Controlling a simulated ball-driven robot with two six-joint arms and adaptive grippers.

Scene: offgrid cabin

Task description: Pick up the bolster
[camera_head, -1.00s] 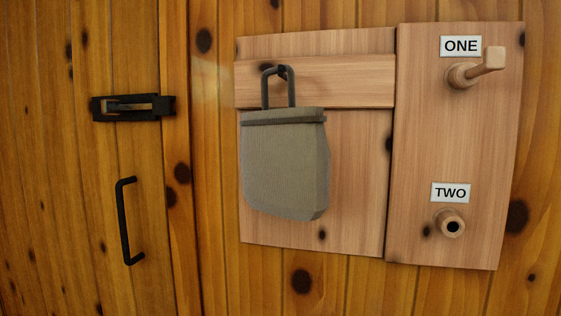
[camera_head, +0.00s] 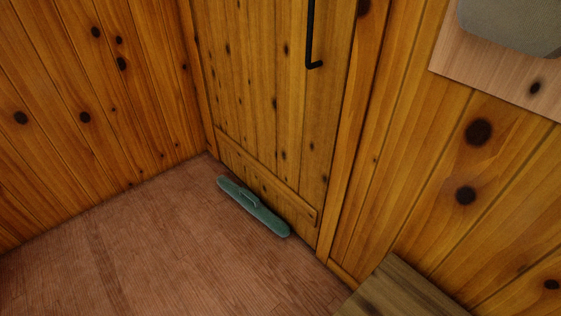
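The bolster (camera_head: 255,208) is a long, dark green roll with a small strap or handle on its upper side. It lies on the wooden floor along the foot of the door, close to the door's bottom rail. Its whole length shows and nothing covers it. Neither of my grippers is in the view, so their place relative to the bolster does not show.
The plank door (camera_head: 270,110) has a black pull handle (camera_head: 312,40). A wooden surface (camera_head: 400,290) stands at the bottom right by the wall. A grey bag (camera_head: 515,25) hangs at the top right. The floor (camera_head: 150,240) left of the bolster is clear.

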